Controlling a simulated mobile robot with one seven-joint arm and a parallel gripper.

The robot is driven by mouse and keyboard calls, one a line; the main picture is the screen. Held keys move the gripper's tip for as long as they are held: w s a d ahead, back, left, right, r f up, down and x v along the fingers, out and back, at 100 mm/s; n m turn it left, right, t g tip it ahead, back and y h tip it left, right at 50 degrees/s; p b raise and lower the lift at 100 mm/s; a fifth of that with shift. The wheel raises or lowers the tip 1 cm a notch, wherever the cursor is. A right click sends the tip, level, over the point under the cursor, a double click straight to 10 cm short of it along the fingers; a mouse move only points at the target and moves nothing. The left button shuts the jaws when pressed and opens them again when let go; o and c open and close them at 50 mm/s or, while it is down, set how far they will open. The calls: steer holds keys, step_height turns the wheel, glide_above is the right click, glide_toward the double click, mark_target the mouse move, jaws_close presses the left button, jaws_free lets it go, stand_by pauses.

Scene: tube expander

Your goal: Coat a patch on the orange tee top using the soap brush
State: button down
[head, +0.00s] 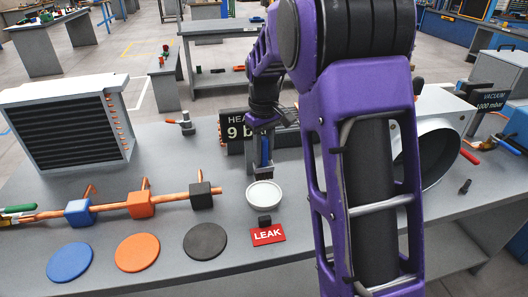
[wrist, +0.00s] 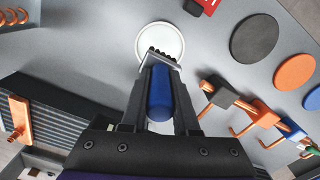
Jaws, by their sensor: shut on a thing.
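The soap brush has a blue handle (wrist: 159,95) and a dark bristle end. My gripper (wrist: 160,76) is shut on it. In the wrist view the bristles lie over the rim of a round white dish (wrist: 160,31); I cannot tell if they touch it. In the head view my gripper (head: 262,150) is just behind and above the white dish (head: 264,188), with the blue handle upright between its fingers. The orange tee (head: 140,204) sits on a copper pipe to the left, apart from the brush; it also shows in the wrist view (wrist: 265,113).
On the same pipe are a blue block (head: 78,212) and a black block (head: 202,195). Blue (head: 70,262), orange (head: 137,252) and black (head: 205,241) discs lie in front. A red LEAK sign (head: 268,235) stands before the dish. A finned coil unit (head: 70,128) stands behind left.

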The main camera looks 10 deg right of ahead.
mark_target(264, 173)
steer(key=shift+f+b, duration=2.35)
steer(key=shift+f, duration=0.65)
steer(key=shift+f, duration=0.55)
steer(key=shift+r+p, duration=2.8)
steer(key=shift+r, duration=0.8)
